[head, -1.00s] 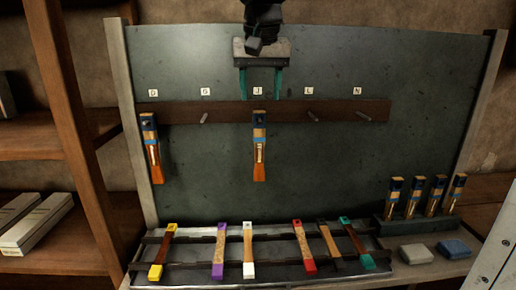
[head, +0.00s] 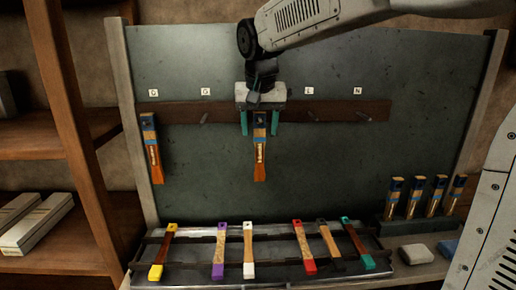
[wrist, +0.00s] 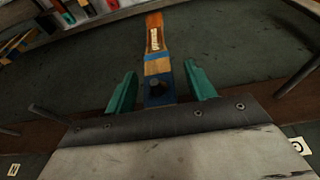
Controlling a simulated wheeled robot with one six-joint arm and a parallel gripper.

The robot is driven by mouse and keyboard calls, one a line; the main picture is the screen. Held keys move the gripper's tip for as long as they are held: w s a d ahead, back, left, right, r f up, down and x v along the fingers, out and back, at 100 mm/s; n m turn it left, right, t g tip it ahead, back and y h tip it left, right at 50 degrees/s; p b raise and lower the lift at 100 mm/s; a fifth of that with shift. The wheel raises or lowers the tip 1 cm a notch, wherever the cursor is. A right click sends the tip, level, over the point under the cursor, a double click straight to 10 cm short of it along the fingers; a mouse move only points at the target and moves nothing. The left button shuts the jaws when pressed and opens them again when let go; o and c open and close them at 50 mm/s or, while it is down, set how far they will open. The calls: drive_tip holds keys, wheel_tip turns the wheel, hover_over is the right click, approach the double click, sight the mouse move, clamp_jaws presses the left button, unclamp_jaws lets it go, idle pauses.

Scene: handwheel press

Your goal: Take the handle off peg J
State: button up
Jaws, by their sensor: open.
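The handle on peg J (head: 260,150) hangs upright on the wooden rail, with a dark blue top, a light blue band and an orange-brown lower end. My gripper (head: 260,130) is open in front of it, its teal fingers on either side of the handle's top. In the wrist view the handle (wrist: 155,45) lies between the two open fingers (wrist: 162,90), with a visible gap on each side. The J label is hidden behind my gripper in the head view.
Another handle (head: 150,148) hangs at the rail's left end. Pegs G, L and N on the rail (head: 350,110) are bare. Below, a rack (head: 200,270) holds several coloured handles. A block (head: 396,227) at right holds several upright handles. The board between rail and rack is clear.

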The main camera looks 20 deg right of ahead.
drive_tip(key=c, duration=1)
drive_tip(key=shift+o, duration=0.2)
drive_tip(key=shift+r, duration=0.25)
drive_tip(key=s+a, duration=0.2)
drive_tip(key=s, duration=0.4)
drive_tip(key=shift+s, duration=0.3)
idle(0.7)
drive_tip(key=shift+a+r, duration=0.1)
drive_tip(key=shift+a, duration=0.1)
